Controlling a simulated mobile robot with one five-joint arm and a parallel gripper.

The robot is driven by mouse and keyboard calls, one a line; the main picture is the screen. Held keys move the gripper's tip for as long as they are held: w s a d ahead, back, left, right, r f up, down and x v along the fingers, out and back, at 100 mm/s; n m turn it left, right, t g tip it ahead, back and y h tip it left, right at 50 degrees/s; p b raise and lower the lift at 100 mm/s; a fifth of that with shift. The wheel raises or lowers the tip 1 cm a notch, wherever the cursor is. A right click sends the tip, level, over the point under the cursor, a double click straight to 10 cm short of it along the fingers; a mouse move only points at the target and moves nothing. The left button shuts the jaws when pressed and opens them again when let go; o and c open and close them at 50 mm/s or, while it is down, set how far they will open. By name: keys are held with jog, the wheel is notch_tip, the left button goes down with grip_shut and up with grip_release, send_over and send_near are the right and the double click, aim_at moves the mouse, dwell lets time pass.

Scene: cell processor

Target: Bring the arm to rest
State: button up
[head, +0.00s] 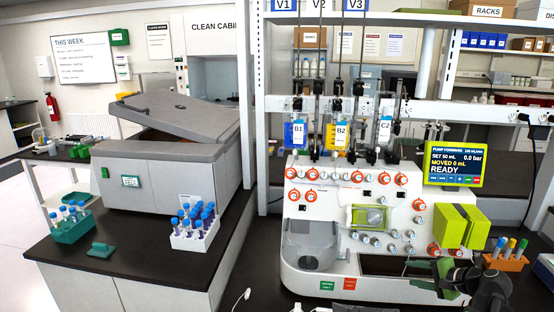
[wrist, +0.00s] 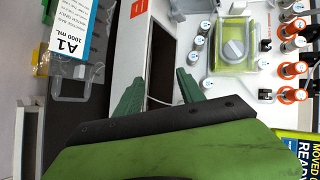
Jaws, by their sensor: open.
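My gripper (head: 432,275) is at the lower right in the head view, in front of the white cell processor (head: 300,262). In the wrist view my gripper (wrist: 160,90) has its two green fingers spread apart, with nothing between them. Beyond the fingers are the processor's white face and a dark slot (wrist: 161,62). My dark wrist and arm come in from the bottom right in the head view. Whether the fingers touch the processor cannot be told.
An orange rack (head: 505,262) with several tubes stands close to the right of my arm. A bag labelled A1 (wrist: 75,40) shows at left in the wrist view. The pump screen (head: 454,165) reads READY. A grey centrifuge (head: 165,180) and tube racks are far left.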

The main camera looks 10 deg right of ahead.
jog(key=w+a+f+n+g+y, duration=0.1)
jog(key=w+a+f+n+g, duration=0.25)
jog(key=a, duration=0.75)
jog(key=w+a+f+n+g+y, duration=0.1)
jog(key=w+a+f+n+g, duration=0.25)
jog(key=a, duration=0.75)
jog(key=s+a+f+n+g+h, duration=0.1)
jog(key=a+n, duration=0.3)
jog(key=a, duration=0.6)
jog(key=s+a+f+n+g+h, duration=0.2)
jog(key=a+f+n+g+h, duration=0.1)
jog(key=a, duration=0.7)
jog(key=shift+s+a+n+h, duration=0.25)
jog(key=shift+a+n+h, duration=0.2)
jog(key=shift+n, duration=0.45)
